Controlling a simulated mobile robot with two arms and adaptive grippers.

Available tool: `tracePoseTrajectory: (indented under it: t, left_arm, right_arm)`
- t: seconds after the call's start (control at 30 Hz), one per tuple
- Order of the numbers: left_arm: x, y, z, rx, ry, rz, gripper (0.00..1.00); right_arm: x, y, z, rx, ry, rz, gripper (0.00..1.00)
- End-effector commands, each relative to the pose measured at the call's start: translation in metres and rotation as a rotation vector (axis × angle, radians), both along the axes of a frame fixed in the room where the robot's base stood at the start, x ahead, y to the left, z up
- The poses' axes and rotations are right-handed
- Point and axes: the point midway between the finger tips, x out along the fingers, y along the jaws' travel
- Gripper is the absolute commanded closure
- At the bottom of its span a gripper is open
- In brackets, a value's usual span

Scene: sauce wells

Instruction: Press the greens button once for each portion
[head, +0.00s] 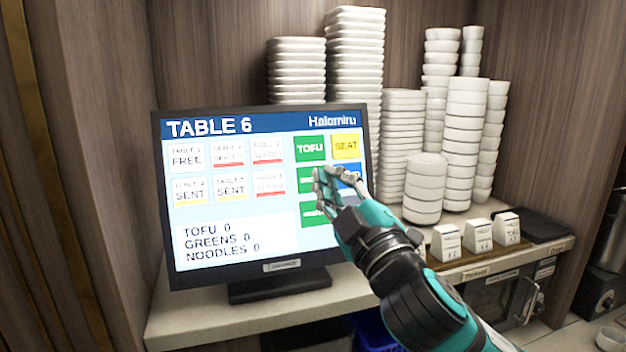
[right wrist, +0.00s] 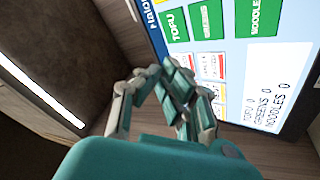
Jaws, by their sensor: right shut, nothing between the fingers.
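A touch screen (head: 283,236) headed "TABLE 6" stands on the shelf. It lists tofu 0, greens 0 and noodles 0. A column of green buttons is on its right half: the tofu button (head: 310,148) on top, the greens button (head: 307,181) in the middle, partly hidden by my fingers, and the noodles button (head: 312,214) below. In the right wrist view the greens button (right wrist: 206,20) shows between the other two. My right gripper (head: 325,186) is shut and empty in front of the greens and blue buttons. I cannot tell whether it touches the screen. My left gripper is not in view.
A yellow seat button (head: 346,146) and a partly covered blue button (head: 352,176) are beside the green column. Stacks of white dishes (head: 355,60) and bowls (head: 463,130) stand behind and right. Several small white labelled blocks (head: 478,235) sit on the right of the shelf.

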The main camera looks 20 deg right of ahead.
Motion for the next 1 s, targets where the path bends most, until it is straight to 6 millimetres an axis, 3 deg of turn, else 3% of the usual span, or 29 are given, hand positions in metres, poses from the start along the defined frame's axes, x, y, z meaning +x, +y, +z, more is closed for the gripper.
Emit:
tracePoseTrajectory:
  t: [0.43,1.0]
  left_arm:
    - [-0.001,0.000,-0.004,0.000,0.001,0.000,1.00]
    - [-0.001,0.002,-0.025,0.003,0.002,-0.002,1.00]
  right_arm:
    - [0.008,0.000,-0.004,0.002,0.002,-0.002,1.00]
    - [0.076,0.003,-0.024,0.002,0.003,-0.001,1.00]
